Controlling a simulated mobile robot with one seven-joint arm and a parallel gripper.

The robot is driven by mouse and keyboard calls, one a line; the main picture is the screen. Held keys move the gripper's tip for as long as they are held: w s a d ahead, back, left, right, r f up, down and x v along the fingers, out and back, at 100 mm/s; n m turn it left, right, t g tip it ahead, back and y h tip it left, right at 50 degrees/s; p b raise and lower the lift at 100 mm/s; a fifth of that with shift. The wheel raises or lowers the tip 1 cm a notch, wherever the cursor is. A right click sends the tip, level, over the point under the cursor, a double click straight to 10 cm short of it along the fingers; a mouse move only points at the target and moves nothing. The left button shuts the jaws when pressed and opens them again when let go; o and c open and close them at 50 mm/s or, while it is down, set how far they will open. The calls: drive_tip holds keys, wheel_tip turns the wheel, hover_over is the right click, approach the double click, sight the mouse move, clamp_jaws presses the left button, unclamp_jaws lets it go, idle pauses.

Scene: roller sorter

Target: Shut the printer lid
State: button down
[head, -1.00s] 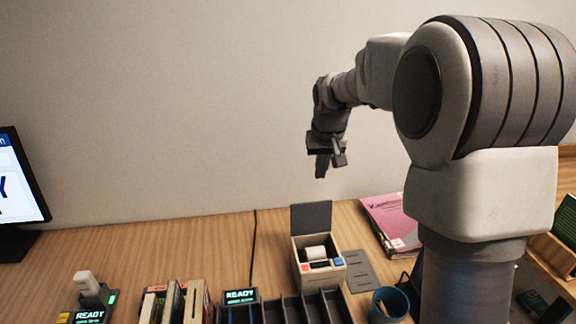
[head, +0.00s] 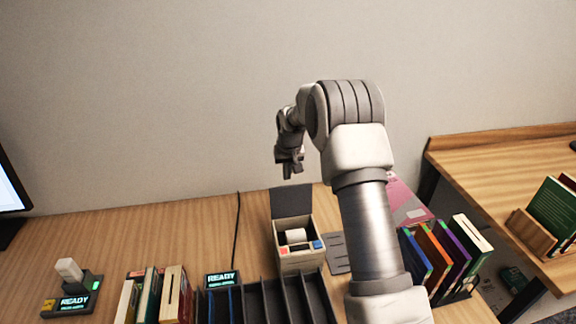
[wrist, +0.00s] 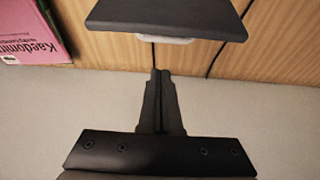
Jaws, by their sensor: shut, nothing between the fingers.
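The printer (head: 299,262) is a small beige box on the desk with a white paper roll (head: 295,236) inside and red and blue buttons on its front. Its dark grey lid (head: 291,202) stands open, upright at the back of the box. My gripper (head: 289,172) is shut and empty, pointing down just above and behind the lid's top edge in the head view. In the wrist view my closed fingers (wrist: 158,78) point toward the lid (wrist: 165,18), which shows as a dark panel. A gap between fingertips and lid seems to remain, though its depth is hard to judge.
A dark slotted sorter (head: 262,300) stands in front of the printer. A grey flat plate (head: 336,252) lies to its right, and a pink book (head: 404,202) lies behind my arm. A black cable (head: 237,230) runs left of the printer. The wall is close behind.

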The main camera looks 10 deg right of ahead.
sight(290, 199)
drive_tip(key=shift+s+f+p, duration=0.25)
drive_tip(key=shift+s+f, duration=0.2)
drive_tip(key=shift+s, duration=0.25)
drive_tip(key=shift+s+f+p, duration=0.25)
drive_tip(key=shift+s+f, duration=0.2)
drive_tip(key=shift+s, duration=0.2)
drive_tip(key=shift+b, duration=0.4)
